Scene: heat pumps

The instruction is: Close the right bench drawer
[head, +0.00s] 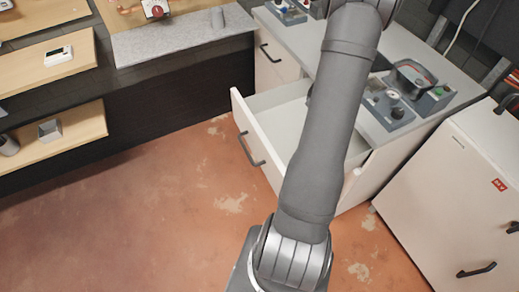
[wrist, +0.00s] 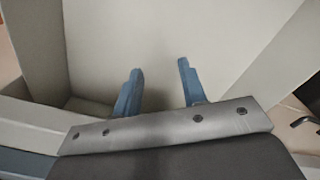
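The right bench drawer is pulled out of the white bench in the head view. Its front panel (head: 246,128) faces left and carries a dark bar handle (head: 250,149). The pale drawer interior shows between the panel and my arm, and looks empty where visible. In the wrist view my gripper (wrist: 159,67) has two blue fingers spread apart with nothing between them. They are over a pale surface with pale walls (wrist: 92,50), which looks like the drawer inside. In the head view my arm hides the gripper and part of the drawer; contact cannot be told.
A closed drawer (head: 275,68) with a handle lies farther back. Grey devices (head: 397,107) stand on the bench top. A white cabinet (head: 465,190) with dark handles stands at the right. Wooden shelves (head: 60,140) are at the left. The orange floor (head: 150,210) left of the drawer is clear.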

